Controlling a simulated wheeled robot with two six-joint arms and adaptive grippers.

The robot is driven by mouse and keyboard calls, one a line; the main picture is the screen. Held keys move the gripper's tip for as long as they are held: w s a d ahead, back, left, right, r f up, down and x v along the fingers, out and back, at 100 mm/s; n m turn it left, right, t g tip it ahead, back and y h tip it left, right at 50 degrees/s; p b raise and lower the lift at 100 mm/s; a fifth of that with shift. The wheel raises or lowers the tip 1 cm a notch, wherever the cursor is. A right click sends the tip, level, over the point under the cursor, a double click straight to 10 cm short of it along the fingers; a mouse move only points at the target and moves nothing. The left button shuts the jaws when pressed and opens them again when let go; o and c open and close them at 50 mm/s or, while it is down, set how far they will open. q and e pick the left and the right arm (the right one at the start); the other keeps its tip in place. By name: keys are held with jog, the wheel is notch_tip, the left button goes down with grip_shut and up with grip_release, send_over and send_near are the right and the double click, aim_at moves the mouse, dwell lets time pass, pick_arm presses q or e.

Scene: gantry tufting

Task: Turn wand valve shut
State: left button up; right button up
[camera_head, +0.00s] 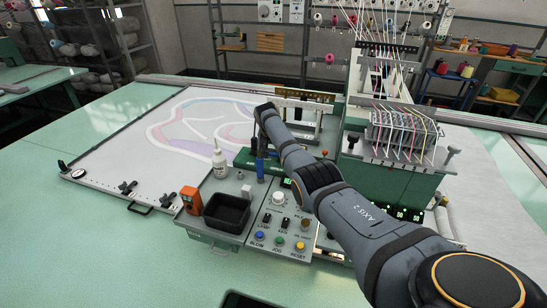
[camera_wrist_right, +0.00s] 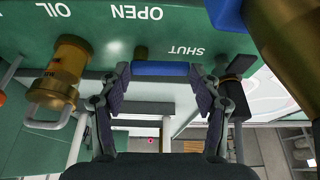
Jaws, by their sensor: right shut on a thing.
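The valve's blue handle (camera_wrist_right: 160,68) lies across between the fingertips of my right gripper (camera_wrist_right: 160,82) in the right wrist view. The gripper is shut on it. The green panel (camera_wrist_right: 100,40) behind carries the upside-down words OPEN, SHUT and OIL. The handle lies below and between OPEN and SHUT, nearer SHUT in the picture. In the head view my right arm reaches from the lower right to the machine, and its gripper (camera_head: 262,143) points down behind the control box; the handle is not clear there. My left gripper is not in view.
A brass oil fitting (camera_wrist_right: 58,75) stands left of the gripper, and a large brass part (camera_wrist_right: 290,35) is close at upper right. The head view shows a control box (camera_head: 283,240), black tray (camera_head: 228,212), white bottle (camera_head: 220,160) and a green thread-head machine (camera_head: 385,185).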

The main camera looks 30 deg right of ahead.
jog(key=shift+w+m+b, duration=0.1)
jog(key=shift+m+b, duration=0.25)
jog(key=shift+m, duration=0.05)
jog(key=o, duration=1.2)
jog(key=shift+c, duration=0.2)
jog(key=shift+r, duration=0.1)
jog(key=v, duration=1.1)
jog(key=shift+a+r, duration=0.25)
jog(key=shift+r, duration=0.1)
jog(key=shift+f, duration=0.1)
